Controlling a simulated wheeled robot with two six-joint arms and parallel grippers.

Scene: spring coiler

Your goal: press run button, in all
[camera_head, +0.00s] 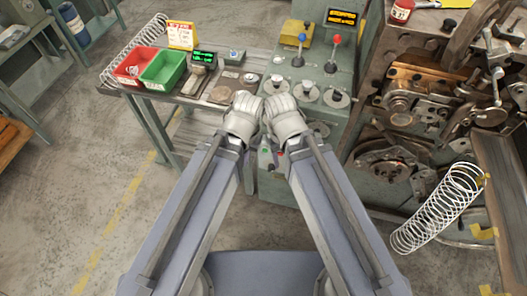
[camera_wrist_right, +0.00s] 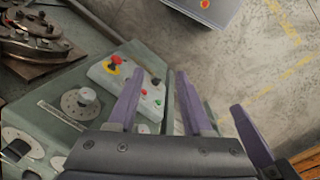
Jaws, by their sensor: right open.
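A pale button box (camera_wrist_right: 125,78) is on the green console in the right wrist view. No run label is readable. My right gripper (camera_wrist_right: 160,73) is open, its purple fingers apart over the box's right part; contact cannot be told. One more purple finger (camera_wrist_right: 250,135), seemingly of my left gripper, shows at right.
The console (camera_head: 325,85) carries levers and dials. A side table holds a red bin (camera_head: 133,66), a green bin (camera_head: 163,69) and a small display (camera_head: 203,57). A large coil spring (camera_head: 437,208) hangs by the machine at right.

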